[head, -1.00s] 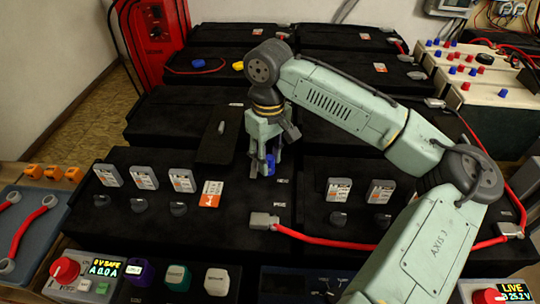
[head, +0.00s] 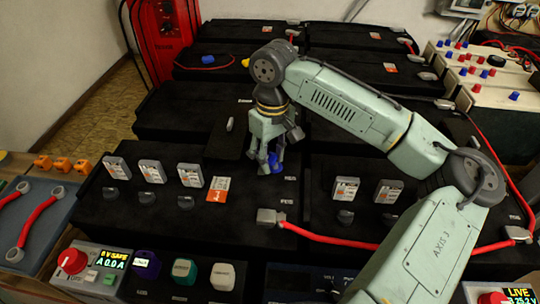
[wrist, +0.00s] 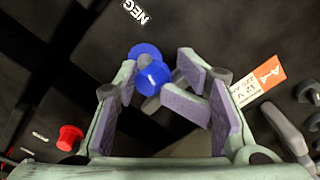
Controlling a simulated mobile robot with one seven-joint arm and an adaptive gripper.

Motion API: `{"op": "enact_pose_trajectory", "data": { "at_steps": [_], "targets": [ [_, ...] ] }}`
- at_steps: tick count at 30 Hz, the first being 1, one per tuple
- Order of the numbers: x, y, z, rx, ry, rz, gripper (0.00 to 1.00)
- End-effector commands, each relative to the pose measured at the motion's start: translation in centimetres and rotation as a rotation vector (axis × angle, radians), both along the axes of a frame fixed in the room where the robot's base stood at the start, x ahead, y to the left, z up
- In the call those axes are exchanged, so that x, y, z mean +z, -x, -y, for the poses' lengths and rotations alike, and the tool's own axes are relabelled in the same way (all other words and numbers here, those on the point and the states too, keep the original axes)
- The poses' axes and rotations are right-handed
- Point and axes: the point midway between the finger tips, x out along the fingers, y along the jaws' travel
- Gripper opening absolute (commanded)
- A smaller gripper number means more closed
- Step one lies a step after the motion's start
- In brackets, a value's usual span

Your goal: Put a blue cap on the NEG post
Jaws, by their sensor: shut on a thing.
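My gripper (head: 272,160) is low over the middle black battery, near its right edge. In the wrist view, my gripper (wrist: 158,82) has purple-padded fingers closed in around a blue cap (wrist: 153,77) at the fingertips. A wider blue round part (wrist: 145,52) shows just beyond it; I cannot tell whether this belongs to the same cap. In the head view, blue (head: 274,161) shows among the fingers. The NEG label (wrist: 135,11) lies on the battery just past the blue parts. The NEG post itself is hidden, and I cannot tell whether the cap touches it.
Grey tags (head: 150,172) and dark knobs stand left of the gripper, beside an orange label (head: 218,189). A red cable with a grey lug (head: 268,216) lies in front. A red cap (wrist: 70,137) shows at lower left in the wrist view.

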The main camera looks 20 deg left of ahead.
Motion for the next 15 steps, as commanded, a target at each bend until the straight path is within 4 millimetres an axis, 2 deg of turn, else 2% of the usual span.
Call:
{"op": "enact_pose_trajectory", "data": {
  "at_steps": [8,15],
  "targets": [
    [-1.0,-0.7,0.2,-0.014,-0.003,0.005,0.23],
    [-1.5,-1.0,0.5,-0.016,-0.002,0.003,0.36]
  ]
}}
